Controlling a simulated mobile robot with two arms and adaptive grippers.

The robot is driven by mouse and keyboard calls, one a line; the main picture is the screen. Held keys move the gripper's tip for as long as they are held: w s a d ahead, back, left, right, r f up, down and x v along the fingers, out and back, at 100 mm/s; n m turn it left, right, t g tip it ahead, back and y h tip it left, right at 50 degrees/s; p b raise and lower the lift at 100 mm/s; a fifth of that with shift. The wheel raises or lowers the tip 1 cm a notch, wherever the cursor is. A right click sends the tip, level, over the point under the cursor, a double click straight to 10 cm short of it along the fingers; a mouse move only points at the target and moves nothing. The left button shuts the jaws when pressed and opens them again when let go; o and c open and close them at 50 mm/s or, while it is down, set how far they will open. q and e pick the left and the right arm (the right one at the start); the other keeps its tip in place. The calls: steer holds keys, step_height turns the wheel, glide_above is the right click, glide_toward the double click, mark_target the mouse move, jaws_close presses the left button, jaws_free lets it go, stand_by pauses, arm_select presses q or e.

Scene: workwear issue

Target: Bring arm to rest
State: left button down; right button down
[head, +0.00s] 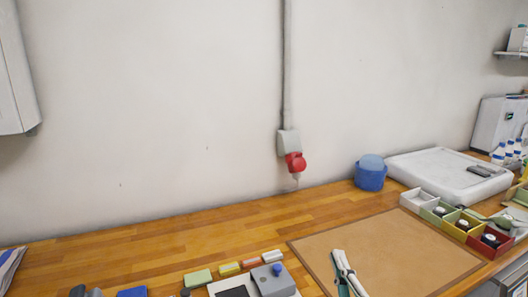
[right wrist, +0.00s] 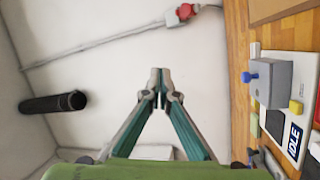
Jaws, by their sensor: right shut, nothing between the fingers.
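My right gripper (head: 341,258) shows at the bottom centre of the head view, in front of the brown mat (head: 400,250). In the right wrist view the two grey fingertips (right wrist: 160,78) of my right gripper meet, with teal finger links behind them. It is shut and holds nothing. Its fingers appear clear of the things on the bench. My left gripper is not in view.
The wooden bench (head: 150,245) runs along the wall. A grey box with a blue knob (head: 272,282) and several small blocks lie left of the gripper. A blue tub (head: 370,174), a white tray (head: 435,172) and coloured bins (head: 462,228) stand right. The back-left bench is clear.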

steer(key=s+d+f+m+g+h, duration=0.2)
steer(key=s+d+f+m+g, duration=0.15)
steer(key=f, duration=0.55)
steer(key=s+d+f+m+g+h, duration=0.1)
steer(key=s+d+f+m+g, duration=0.3)
steer(key=f, duration=0.5)
steer(key=s+a+f+m+g+y, duration=0.1)
steer(key=s+f+m+g, duration=0.2)
steer(key=s+f+g, duration=0.5)
steer(key=s+a+f+m+g+y, duration=0.1)
steer(key=s+a+f+m, duration=0.3)
steer(key=s, duration=0.8)
step_height(320, 180, down, 27)
steer(key=s+d+n+g, duration=0.1)
steer(key=s+d+n, duration=0.1)
steer(key=s+d+f+g, duration=0.1)
steer(key=s+d+f, duration=0.2)
steer(key=s+f, duration=1.2)
steer(key=shift+s+d+f, duration=0.2)
steer(key=shift+s+f, duration=0.05)
steer(key=shift+s, duration=0.55)
steer(key=shift+g, duration=0.25)
